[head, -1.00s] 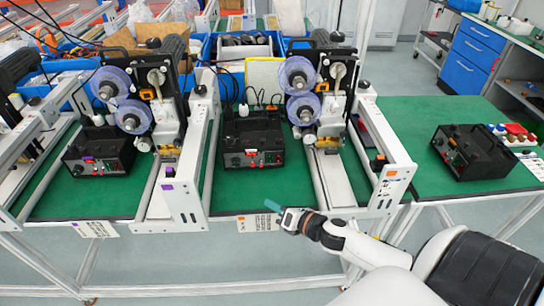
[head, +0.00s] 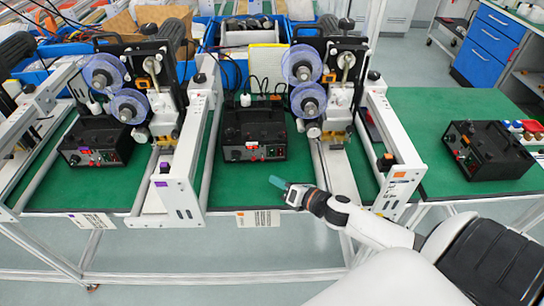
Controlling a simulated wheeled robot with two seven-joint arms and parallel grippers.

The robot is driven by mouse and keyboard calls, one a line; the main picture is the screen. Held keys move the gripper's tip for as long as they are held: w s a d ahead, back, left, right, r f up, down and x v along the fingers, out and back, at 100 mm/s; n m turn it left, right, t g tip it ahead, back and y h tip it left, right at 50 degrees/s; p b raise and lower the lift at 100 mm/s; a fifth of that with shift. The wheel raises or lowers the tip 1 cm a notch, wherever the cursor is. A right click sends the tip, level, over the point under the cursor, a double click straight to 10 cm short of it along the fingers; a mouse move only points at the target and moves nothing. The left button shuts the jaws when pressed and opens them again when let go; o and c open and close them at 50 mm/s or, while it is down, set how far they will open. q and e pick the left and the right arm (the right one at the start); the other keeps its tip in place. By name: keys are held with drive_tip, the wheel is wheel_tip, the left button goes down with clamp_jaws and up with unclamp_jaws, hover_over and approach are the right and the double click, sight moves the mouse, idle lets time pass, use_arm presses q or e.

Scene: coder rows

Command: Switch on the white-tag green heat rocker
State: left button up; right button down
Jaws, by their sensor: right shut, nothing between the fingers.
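A black control box (head: 253,133) stands on the green mat in the middle bay, with a small red-orange and white patch (head: 252,145) and small controls on its front. A second black box (head: 97,141) with a purple tag is at left, and a third black box (head: 485,151) with an orange tag is at right. The rockers are too small to read, so I cannot tell which is the green heat one or its position. My right gripper (head: 279,184) is shut and empty, in front of the middle box and a little right, apart from it. My left gripper is out of view.
White frame posts (head: 181,197) flank the middle bay, and the right one (head: 398,187) stands beside my right arm. Reel machines with blue discs (head: 302,64) rise behind. Green mat (head: 230,188) is bare before the middle box. A paper label (head: 258,219) hangs at the table edge.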

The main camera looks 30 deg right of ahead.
sight(272, 152)
drive_tip(key=w+d, duration=0.1)
drive_tip(key=w+d+b, duration=0.1)
drive_tip(key=w, duration=0.1)
drive_tip(key=w+d, duration=0.1)
drive_tip(key=w, duration=0.1)
drive_tip(key=shift+f, duration=0.25)
drive_tip(key=shift+w+d+b, duration=0.25)
drive_tip(key=shift+w+b, duration=0.1)
drive_tip(key=shift+w, duration=0.05)
idle(1.1)
idle(0.4)
drive_tip(key=shift+w+d, duration=0.2)
drive_tip(key=shift+w, duration=0.2)
drive_tip(key=shift+w+d, duration=0.2)
drive_tip(key=shift+w, duration=0.1)
idle(0.6)
drive_tip(key=shift+s+a, duration=0.45)
drive_tip(key=shift+s, duration=0.25)
